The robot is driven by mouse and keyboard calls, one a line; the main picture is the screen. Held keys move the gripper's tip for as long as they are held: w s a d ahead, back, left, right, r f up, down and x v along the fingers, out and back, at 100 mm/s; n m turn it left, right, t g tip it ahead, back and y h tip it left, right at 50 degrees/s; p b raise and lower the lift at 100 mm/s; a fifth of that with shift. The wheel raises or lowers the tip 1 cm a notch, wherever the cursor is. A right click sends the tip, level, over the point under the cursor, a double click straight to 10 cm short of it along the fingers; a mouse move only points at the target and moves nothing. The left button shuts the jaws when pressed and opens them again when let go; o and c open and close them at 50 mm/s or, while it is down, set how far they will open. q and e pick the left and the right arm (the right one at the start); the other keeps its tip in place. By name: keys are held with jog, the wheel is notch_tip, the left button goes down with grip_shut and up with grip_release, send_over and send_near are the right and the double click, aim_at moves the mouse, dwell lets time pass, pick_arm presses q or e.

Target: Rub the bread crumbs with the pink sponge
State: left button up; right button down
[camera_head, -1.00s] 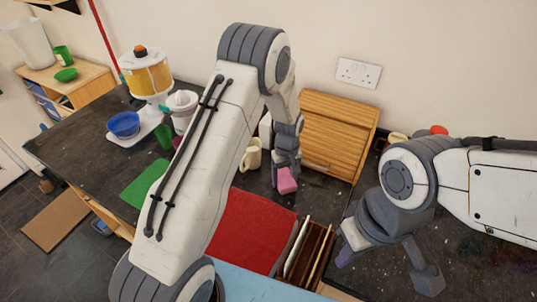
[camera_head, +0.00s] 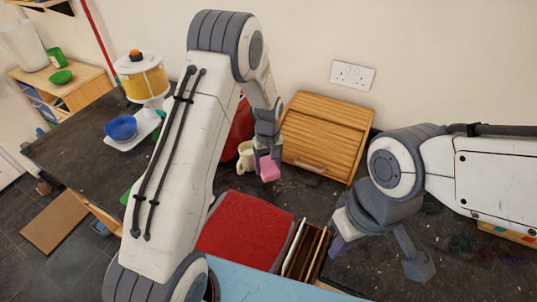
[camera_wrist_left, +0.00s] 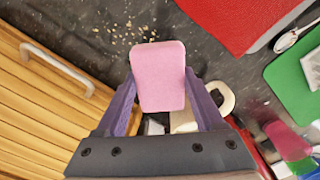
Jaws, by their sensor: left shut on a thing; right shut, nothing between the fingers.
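The pink sponge (camera_head: 269,169) is held in my left gripper (camera_head: 265,155), above the dark counter beside the cream mug (camera_head: 246,158). The left wrist view shows the sponge (camera_wrist_left: 160,76) between the purple fingers of my left gripper (camera_wrist_left: 160,95). Bread crumbs (camera_wrist_left: 120,30) lie scattered on the dark counter just beyond the sponge in that view; they cannot be made out in the head view. My right gripper (camera_head: 338,246) is shut and empty at the right, over the counter; its fingertips are partly hidden.
A wooden bread box (camera_head: 325,135) stands behind, right of the sponge. A red mat (camera_head: 245,232) and a wooden rack (camera_head: 305,252) lie in front. A spoon (camera_wrist_left: 297,33) and a green board (camera_wrist_left: 290,85) show in the wrist view.

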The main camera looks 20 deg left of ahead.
pick_arm(q)
jog(key=shift+r+p, duration=0.9)
jog(key=shift+r, duration=0.75)
jog(key=shift+f, duration=0.1)
